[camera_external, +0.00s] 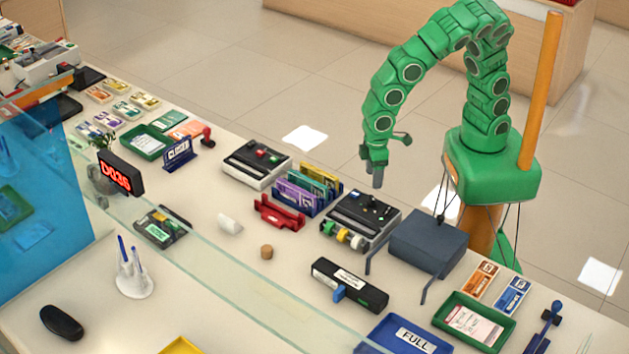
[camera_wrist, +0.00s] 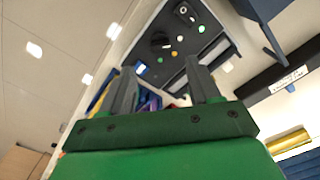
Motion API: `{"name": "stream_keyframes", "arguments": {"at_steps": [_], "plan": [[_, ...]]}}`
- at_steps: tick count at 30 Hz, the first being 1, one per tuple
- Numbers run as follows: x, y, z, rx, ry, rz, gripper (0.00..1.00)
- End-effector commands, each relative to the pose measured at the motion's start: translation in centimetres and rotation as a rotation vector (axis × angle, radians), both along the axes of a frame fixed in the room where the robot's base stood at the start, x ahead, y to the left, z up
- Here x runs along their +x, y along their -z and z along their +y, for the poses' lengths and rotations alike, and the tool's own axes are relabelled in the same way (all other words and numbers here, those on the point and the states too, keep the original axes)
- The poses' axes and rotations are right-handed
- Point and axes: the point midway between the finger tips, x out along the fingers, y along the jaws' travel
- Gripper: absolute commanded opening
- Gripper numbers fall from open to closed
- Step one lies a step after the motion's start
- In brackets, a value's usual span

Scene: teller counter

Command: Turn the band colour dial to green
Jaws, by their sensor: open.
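A machine with a dark top panel (camera_external: 360,218) stands on the counter, with green, yellow and white parts along its front. In the wrist view a similar dark panel (camera_wrist: 196,45) carries a round black knob (camera_wrist: 160,41), which looks like the dial. Small green, yellow and pale dots lie around it. The knob's pointing direction is too small to tell. My gripper (camera_external: 377,178) hangs above and behind the machine, apart from it. In the wrist view my gripper (camera_wrist: 162,78) has its two grey fingers spread, with nothing held between them.
Left of the machine are a rack of coloured packs (camera_external: 308,187), a red holder (camera_external: 279,213) and another boxy device (camera_external: 256,164). A blue-grey stand (camera_external: 428,241) is close on the right. A black bar-shaped device (camera_external: 349,285) lies in front. A glass screen edge crosses the counter.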

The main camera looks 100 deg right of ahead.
Motion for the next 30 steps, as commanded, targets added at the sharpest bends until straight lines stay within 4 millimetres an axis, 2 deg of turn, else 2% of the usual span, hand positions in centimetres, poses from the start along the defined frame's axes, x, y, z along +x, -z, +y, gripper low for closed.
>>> {"name": "stream_keyframes", "arguments": {"at_steps": [8, 21, 30], "plan": [[0.1, 1.6, 0.1, 0.001, 0.000, 0.000, 0.62], [-0.1, 6.9, 0.0, 0.000, 0.001, 0.004, 0.62], [0.0, 7.8, 0.0, 0.000, 0.000, 0.000, 0.62]]}}
